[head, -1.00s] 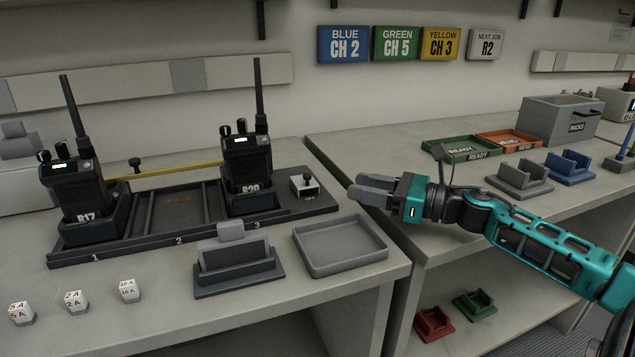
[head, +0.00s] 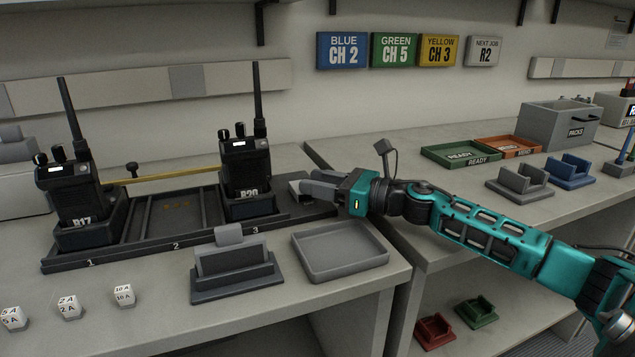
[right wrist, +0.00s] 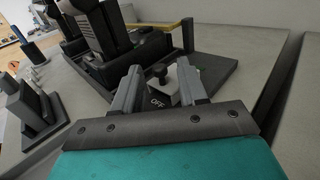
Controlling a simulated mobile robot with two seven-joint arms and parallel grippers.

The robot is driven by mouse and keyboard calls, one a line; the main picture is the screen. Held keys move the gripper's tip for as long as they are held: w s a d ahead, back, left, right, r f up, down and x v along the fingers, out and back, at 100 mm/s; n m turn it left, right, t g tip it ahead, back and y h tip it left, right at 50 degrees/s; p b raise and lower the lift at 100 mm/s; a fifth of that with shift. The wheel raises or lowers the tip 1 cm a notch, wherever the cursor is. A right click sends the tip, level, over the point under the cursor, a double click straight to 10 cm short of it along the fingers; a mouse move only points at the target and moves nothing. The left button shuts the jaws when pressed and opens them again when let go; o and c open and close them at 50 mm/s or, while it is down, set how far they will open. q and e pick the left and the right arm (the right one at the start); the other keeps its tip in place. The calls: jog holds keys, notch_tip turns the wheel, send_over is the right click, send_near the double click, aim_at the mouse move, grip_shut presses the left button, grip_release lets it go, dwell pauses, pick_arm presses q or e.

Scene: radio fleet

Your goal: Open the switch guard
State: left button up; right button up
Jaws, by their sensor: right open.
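The switch unit (head: 294,187) sits at the right end of the dark radio rack, mostly hidden behind my gripper in the head view. In the right wrist view, its face (right wrist: 159,102) is marked OFF, with a black knob and a light part above it. I cannot clearly tell the guard from the rest of the unit. My right gripper (head: 312,185) is open at the unit. In the right wrist view its two fingers (right wrist: 158,76) stand on either side of the unit; I cannot tell whether they touch it. My left gripper is not in view.
Radios R17 (head: 82,192) and R20 (head: 245,168) stand in the rack (head: 150,250), left of my gripper. A grey tray (head: 340,270) and a dark holder (head: 235,280) lie in front. Several small fuse blocks are at front left. A gap separates the two benches.

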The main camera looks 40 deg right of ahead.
jog(key=shift+w+a, duration=0.1)
jog(key=shift+w, duration=0.05)
grip_shut()
dwell(0.4)
